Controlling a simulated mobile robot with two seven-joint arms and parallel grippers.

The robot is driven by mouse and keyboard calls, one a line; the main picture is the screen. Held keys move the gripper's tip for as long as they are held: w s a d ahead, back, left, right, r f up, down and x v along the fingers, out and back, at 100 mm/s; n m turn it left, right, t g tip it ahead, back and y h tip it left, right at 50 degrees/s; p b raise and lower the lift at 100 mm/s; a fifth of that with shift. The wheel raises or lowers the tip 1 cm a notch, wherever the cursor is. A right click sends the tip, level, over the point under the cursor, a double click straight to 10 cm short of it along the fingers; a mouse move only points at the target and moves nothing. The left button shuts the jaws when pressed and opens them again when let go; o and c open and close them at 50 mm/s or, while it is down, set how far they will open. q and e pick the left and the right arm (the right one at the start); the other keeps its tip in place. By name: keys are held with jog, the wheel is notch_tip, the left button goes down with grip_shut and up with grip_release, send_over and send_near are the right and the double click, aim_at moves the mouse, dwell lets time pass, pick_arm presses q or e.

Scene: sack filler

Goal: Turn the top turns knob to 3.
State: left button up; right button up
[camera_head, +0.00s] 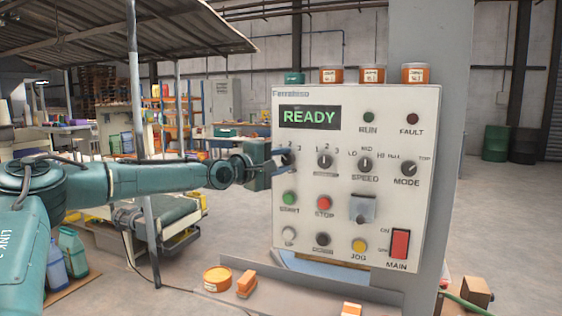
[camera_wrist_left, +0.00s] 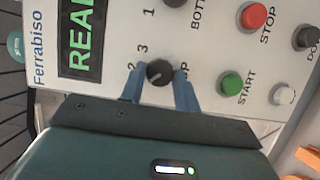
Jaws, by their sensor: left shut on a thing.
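The control panel (camera_head: 345,225) faces me, its display reading READY. The top turns knob (camera_head: 289,158) is the black dial at its upper left. My left gripper (camera_head: 281,160) is shut on it. In the left wrist view the two blue fingers (camera_wrist_left: 159,85) stand on either side of the dark knob (camera_wrist_left: 161,71). The 2 and 3 marks show there. The knob's pale pointer line is turned to the side of 2 away from 3, where a finger hides the scale. The knob's name is mostly covered. My right gripper is not in view.
The bottom turns knob (camera_head: 324,160) sits just right of the held one. The green START button (camera_head: 289,198) and red STOP button (camera_head: 325,203) are below. The red MAIN switch (camera_head: 400,243) is at lower right. Orange tins (camera_head: 372,75) stand on top of the panel.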

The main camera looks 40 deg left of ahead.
pick_arm(q)
jog(key=shift+r, duration=0.1)
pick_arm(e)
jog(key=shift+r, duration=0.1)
pick_arm(q)
jog(key=shift+r+m+g, duration=0.1)
jog(key=shift+m+g, duration=0.4)
jog(key=shift+m, duration=0.5)
jog(key=m+g+y+b, duration=0.1)
jog(key=m, duration=0.2)
jog(key=shift+d+r+m+g+y+b, duration=0.1)
jog(key=shift+m+g+y+b, duration=0.35)
jog(key=shift+m, duration=0.55)
jog(key=shift+d+r+m+g+y, duration=0.15)
jog(key=shift+m+g+y, duration=0.3)
jog(key=shift+m, duration=0.55)
jog(key=shift+m+g+y, duration=0.3)
jog(key=shift+m+y, duration=0.5)
jog(key=shift+m, duration=0.4)
jog(key=shift+w+d+m+y, duration=0.1)
jog(key=shift+d+m+y, duration=0.05)
jog(key=shift+m+y, duration=0.45)
jog(key=shift+m, duration=0.3)
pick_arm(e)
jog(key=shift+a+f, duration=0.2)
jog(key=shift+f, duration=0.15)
